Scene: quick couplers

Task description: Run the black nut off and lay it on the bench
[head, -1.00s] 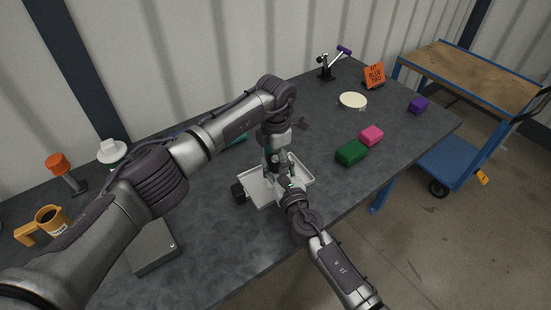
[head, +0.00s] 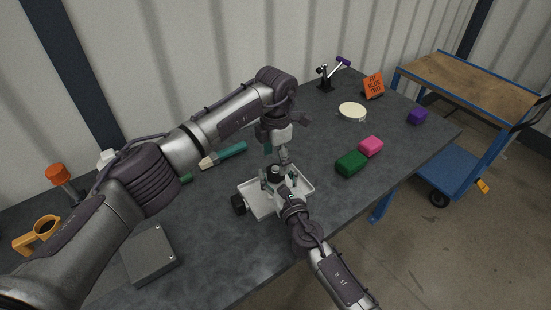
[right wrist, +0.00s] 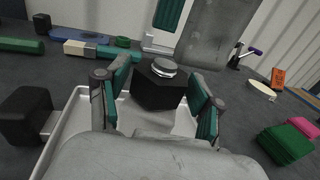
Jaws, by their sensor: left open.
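A black faceted piece with a silver-ringed top, which I take for the black nut (right wrist: 158,90), stands upright over a white tray (right wrist: 72,125). In the head view its dark top (head: 274,169) shows over the tray (head: 260,207). My right gripper (right wrist: 160,88) has its teal-padded fingers on either side of it and appears closed on it; the contact itself is partly hidden. My left gripper (head: 275,149) is open and points down above the piece, apart from it. In the right wrist view part of it shows as a teal pad (right wrist: 169,14).
A black block (right wrist: 25,115) on a silver stub sits at the tray's left side. Green (head: 351,162) and pink (head: 371,146) blocks lie to the right, a grey box (head: 150,257) to the left. The bench front right of the tray is clear.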

